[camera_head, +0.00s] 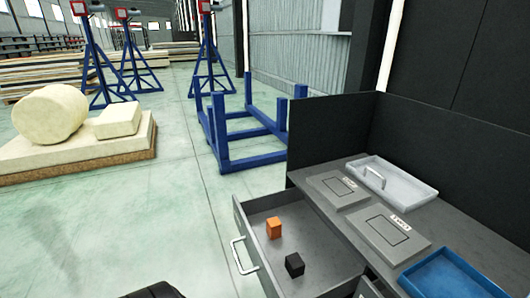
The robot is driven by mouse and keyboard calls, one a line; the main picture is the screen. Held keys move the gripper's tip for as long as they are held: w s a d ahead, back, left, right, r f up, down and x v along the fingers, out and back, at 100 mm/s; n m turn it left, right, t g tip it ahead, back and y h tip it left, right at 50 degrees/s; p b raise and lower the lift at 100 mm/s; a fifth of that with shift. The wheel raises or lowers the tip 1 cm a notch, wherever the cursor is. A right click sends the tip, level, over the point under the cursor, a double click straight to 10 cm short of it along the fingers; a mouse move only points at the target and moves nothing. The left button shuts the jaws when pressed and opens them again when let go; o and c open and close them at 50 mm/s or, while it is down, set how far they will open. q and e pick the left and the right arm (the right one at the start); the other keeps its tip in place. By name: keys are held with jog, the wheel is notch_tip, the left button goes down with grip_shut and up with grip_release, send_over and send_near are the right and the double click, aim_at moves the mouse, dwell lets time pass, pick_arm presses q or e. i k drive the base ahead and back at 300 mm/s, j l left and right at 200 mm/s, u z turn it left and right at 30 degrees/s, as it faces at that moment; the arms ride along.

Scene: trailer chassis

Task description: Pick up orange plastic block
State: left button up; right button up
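An orange plastic block (274,227) lies inside an open grey drawer (262,206) below the workbench, toward the drawer's far part. A black block (294,265) lies in the same drawer, nearer to me and slightly to the right, apart from the orange one. Nothing touches or covers the orange block. Neither of my grippers shows in the head view. A dark shape at the bottom edge, left of the drawer, looks like part of my own body, but no fingers can be made out.
The drawer's handle (244,256) faces left. The bench top holds two grey labelled plates (388,232), a white tray (408,192) and a blue tray (455,276). Dark panels stand behind the bench. A blue frame (245,158) stands beyond; floor left of the drawer is clear.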

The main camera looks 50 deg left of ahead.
aim_at(273, 225)
jog(key=u, duration=1.65)
